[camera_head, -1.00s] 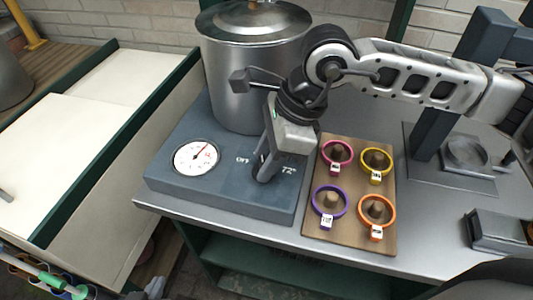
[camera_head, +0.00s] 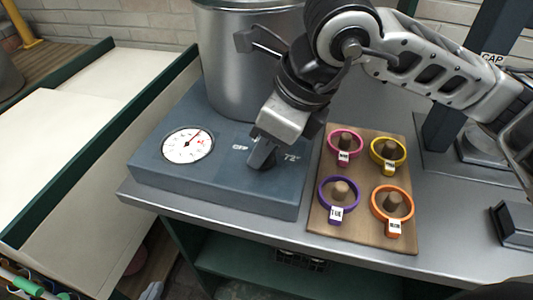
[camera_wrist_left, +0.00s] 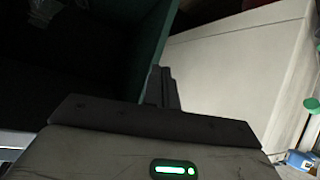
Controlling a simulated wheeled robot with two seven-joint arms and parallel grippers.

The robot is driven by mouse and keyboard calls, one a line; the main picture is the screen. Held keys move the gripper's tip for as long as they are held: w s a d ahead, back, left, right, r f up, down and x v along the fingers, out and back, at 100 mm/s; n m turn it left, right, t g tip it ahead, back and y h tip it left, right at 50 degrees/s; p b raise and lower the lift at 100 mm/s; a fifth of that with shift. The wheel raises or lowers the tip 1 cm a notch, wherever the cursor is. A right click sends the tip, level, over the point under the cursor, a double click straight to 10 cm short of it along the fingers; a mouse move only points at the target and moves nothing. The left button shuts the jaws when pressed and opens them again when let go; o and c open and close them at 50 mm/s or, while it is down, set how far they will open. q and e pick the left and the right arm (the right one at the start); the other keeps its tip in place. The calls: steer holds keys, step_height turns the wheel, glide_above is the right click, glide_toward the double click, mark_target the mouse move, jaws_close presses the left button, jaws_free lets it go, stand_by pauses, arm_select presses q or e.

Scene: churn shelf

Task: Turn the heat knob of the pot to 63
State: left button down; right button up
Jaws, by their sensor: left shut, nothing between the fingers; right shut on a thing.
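The steel pot (camera_head: 255,70) stands on a blue-grey heater base (camera_head: 215,190). A round white dial (camera_head: 188,145) with a red needle pointing up and right sits on the base's left part; its numbers are too small to read. My right gripper (camera_head: 262,160) reaches down to the base between printed marks like "OFF" and "72". It is shut on the heat knob, which the fingers hide, so its pointer cannot be read. In the left wrist view my left gripper (camera_wrist_left: 164,90) is shut and empty, away from the pot.
Right of the base, a wooden board (camera_head: 328,238) carries pegs with pink, yellow, purple and orange labelled rings. A pale, green-edged surface (camera_head: 85,140) lies to the left. A dark post (camera_head: 465,90) stands at the right.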

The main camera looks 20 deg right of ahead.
steer(key=shift+m+t+h+b, duration=0.4)
steer(key=shift+m+h+b, duration=0.1)
steer(key=shift+m+b, duration=0.9)
steer(key=shift+m, duration=0.3)
steer(key=o, duration=1)
steer(key=p+v, duration=0.1)
steer(key=v, duration=1.5)
steer(key=shift+a, duration=0.1)
steer(key=shift+s, duration=0.1)
